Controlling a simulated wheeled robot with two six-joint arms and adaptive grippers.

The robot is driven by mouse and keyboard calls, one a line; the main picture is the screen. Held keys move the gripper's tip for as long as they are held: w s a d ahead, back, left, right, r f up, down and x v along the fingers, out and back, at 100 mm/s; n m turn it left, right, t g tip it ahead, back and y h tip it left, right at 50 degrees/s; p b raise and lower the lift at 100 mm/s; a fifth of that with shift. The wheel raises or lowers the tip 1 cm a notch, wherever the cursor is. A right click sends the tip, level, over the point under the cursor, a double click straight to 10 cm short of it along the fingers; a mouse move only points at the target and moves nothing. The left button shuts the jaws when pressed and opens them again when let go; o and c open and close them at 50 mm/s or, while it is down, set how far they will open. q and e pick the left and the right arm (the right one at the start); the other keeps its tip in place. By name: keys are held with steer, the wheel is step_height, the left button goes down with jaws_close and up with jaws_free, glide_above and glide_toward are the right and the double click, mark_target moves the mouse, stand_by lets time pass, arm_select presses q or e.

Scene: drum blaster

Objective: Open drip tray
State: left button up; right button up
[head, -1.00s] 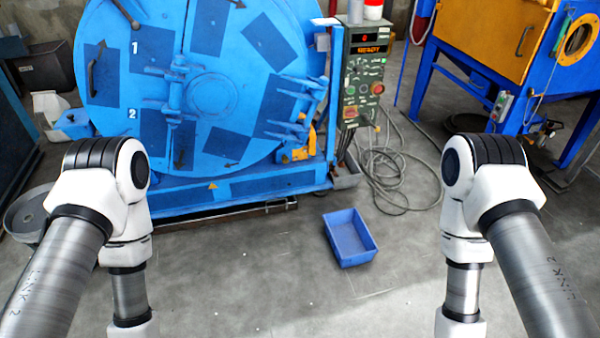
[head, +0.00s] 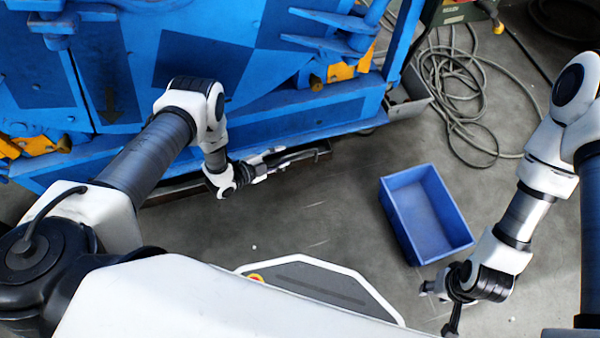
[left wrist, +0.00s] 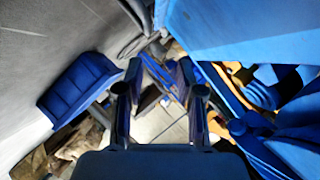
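The drip tray (head: 178,188) shows in the head view as a thin dark edge low under the front of the blue drum machine (head: 290,115). My left gripper (head: 300,155) is beside the right part of this edge, pointing right. It covers part of the tray front; whether it touches the handle cannot be told. In the left wrist view its two fingers (left wrist: 160,95) stand apart with a gap between them, and nothing is clearly held. My right gripper (head: 448,312) is low at the right, away from the tray, its fingers too small to judge.
A blue bin (head: 432,215) stands on the floor right of the tray; it shows at the left of the left wrist view (left wrist: 78,90). Coiled cables (head: 465,95) lie behind it. The floor in front of the tray is open up to my base.

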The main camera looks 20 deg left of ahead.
arm_select(q)
steer(key=m+h+b, duration=0.1)
steer(key=m+b, duration=0.1)
glide_toward(299, 152)
step_height(299, 152, down, 2)
steer(key=w+d, duration=0.1)
steer(key=w, duration=0.1)
steer(key=shift+m+t+h, duration=0.3)
steer(key=shift+m+h, duration=0.2)
steer(key=shift+m, duration=0.1)
steer(key=b+x, duration=0.3)
steer(key=x, duration=0.4)
steer(key=shift+f+b, duration=0.15)
steer(key=shift+b, duration=0.25)
steer(key=shift+w+d, duration=0.25)
steer(key=shift+w, duration=0.05)
jaws_close()
arm_select(e)
step_height(299, 152, down, 9)
steer(key=shift+r, duration=0.1)
